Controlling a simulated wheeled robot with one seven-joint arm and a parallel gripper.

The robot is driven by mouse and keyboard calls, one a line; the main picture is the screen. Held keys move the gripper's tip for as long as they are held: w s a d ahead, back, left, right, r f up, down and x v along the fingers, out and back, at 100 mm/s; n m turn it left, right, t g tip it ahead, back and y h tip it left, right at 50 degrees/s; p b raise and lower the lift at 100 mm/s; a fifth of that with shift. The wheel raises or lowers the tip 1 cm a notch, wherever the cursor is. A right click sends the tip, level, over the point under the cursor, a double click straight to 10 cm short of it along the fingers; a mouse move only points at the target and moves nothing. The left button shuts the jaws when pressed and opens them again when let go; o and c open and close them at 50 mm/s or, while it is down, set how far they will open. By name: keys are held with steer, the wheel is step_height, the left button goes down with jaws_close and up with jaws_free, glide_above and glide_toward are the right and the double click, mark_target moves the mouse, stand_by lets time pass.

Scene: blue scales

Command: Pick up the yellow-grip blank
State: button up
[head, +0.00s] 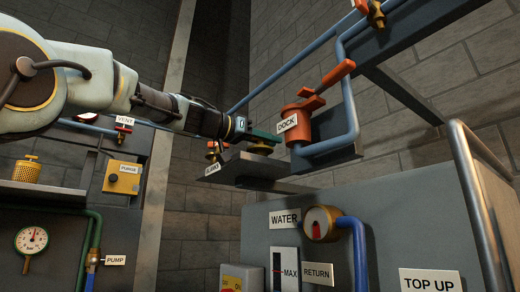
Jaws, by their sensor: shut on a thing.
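My gripper (267,137) reaches in from the left, level with a small grey shelf (262,167). Its dark green fingers are shut on the yellow-grip blank (260,149), a small brassy-yellow piece showing just below them. The blank is at or just above the shelf top; I cannot tell whether it touches. The fingers hide its upper part. A white label, partly readable and seeming to say BLANKS (212,168), is on the shelf's left end. A small red and brass piece (213,150) is at that end, partly behind my arm.
An orange DOCK fitting (297,125) with a red lever stands close right of my fingertips, with a blue pipe (350,100) curving beside it. A metal rail (472,190) stands at the right.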

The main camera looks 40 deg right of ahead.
jaws_close()
stand_by(0.8)
steer(key=shift+r, duration=0.15)
